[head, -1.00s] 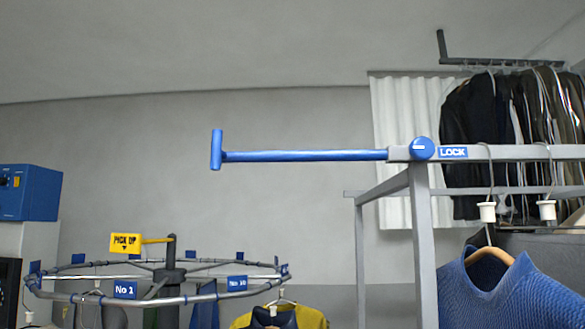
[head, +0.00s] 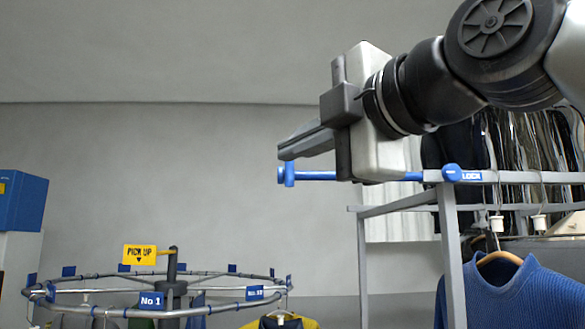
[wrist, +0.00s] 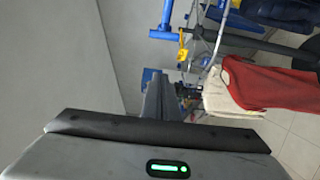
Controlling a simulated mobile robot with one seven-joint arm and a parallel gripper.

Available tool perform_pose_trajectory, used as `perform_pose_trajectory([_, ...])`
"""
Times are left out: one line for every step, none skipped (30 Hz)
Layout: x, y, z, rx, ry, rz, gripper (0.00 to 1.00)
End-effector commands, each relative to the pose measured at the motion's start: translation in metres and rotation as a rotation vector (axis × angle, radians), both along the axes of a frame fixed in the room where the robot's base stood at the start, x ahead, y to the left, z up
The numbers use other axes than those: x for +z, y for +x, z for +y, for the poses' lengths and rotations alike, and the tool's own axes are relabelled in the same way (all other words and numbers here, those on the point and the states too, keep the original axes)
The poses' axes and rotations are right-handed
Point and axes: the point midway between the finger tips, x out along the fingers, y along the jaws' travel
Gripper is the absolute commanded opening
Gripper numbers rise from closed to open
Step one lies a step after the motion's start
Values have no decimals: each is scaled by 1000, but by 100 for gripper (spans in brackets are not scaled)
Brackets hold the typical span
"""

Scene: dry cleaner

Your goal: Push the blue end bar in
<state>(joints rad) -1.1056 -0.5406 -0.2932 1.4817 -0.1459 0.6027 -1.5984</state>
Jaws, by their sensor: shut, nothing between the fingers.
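The blue end bar ends in an upright T-shaped grip (head: 289,174) at its left end. It sticks out left from the grey rail (head: 532,178), by the round blue knob (head: 451,173) and the LOCK label (head: 471,176). The bar's T end also shows at the top of the wrist view (wrist: 165,34). My gripper (head: 282,152) is shut and empty, pointing left. Its fingertips look just above the T end in the head view; in the wrist view the fingers (wrist: 155,80) appear apart from it. My gripper's body hides part of the bar's middle.
A round garment carousel (head: 110,312) with a yellow PICK UP sign (head: 139,255) stands lower left. A blue sweater (head: 508,292) hangs under the rail at right. Dark clothes (head: 515,140) hang behind. The space left of the bar is clear.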

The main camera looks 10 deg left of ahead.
Motion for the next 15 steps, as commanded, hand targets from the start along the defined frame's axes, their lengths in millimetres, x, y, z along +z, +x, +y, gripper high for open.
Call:
perform_pose_trajectory([1, 2, 3, 2, -2, -4, 0])
perform_pose_trajectory([2, 4, 5, 2, -3, -4, 0])
perform_pose_trajectory([2, 8, 8, 1, -4, -3, 0])
perform_pose_trajectory([2, 10, 11, 1, -4, -3, 0])
perform_pose_trajectory([1, 14, 14, 1, -5, -2, 0])
perform_pose_trajectory([1, 19, 20, 1, -6, -2, 0])
perform_pose_trajectory([2, 23, 24, 1, -6, -1, 0])
perform_pose_trajectory([1, 28, 29, 1, -6, -1, 0])
perform_pose_trajectory([2, 34, 35, 2, -6, -1, 0])
perform_pose_trajectory([2, 39, 40, 1, -6, -1, 0])
perform_pose_trajectory([2, 44, 44, 1, -6, 1, 0])
perform_pose_trajectory([2, 50, 51, 3, -4, 0, 0])
perform_pose_trajectory([2, 55, 55, 1, -6, 0, 0])
perform_pose_trajectory([2, 59, 59, 1, -5, -1, 0])
perform_pose_trajectory([2, 65, 65, 2, -5, -1, 0])
